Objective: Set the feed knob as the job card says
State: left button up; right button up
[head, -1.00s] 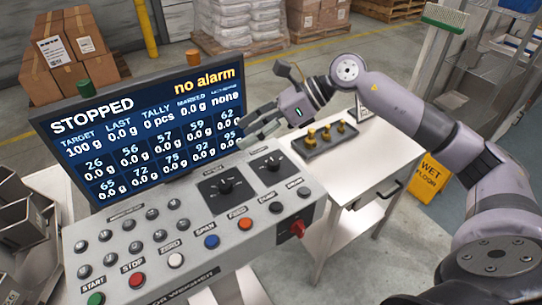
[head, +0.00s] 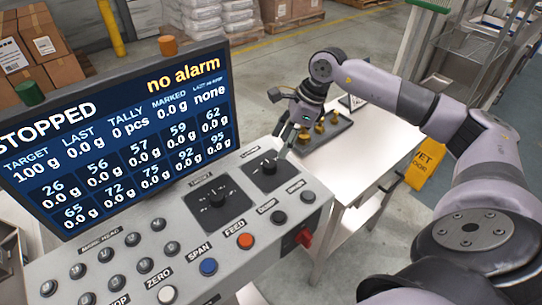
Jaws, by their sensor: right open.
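The console panel (head: 185,235) carries two black rotary knobs on square black plates. The left knob (head: 216,198) and the right knob (head: 268,166) have small labels that I cannot read surely, so I cannot tell which is the feed knob. My right gripper (head: 284,146) is open and points down just behind the right knob, its fingertips close to it. I cannot tell whether they touch. My left gripper is out of view.
A screen (head: 120,130) behind the panel reads STOPPED and no alarm. Several push buttons, including an orange one (head: 245,241) under FEED, and a red switch (head: 304,237) sit near the knobs. A dark tray (head: 312,146) with brass weights lies on the side table (head: 350,170).

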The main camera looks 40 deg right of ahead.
aim_at(270, 163)
jog(key=p+x, duration=0.1)
jog(key=x, duration=0.4)
jog(key=shift+s+a, duration=0.1)
jog(key=shift+a, duration=0.05)
jog(key=p+x, duration=0.1)
jog(key=x, duration=0.1)
jog(key=shift+a+f, duration=0.1)
jog(key=shift+f, duration=0.4)
jog(key=c, duration=0.7)
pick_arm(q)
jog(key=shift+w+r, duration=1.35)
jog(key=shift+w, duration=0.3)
pick_arm(e)
jog(key=c, duration=0.4)
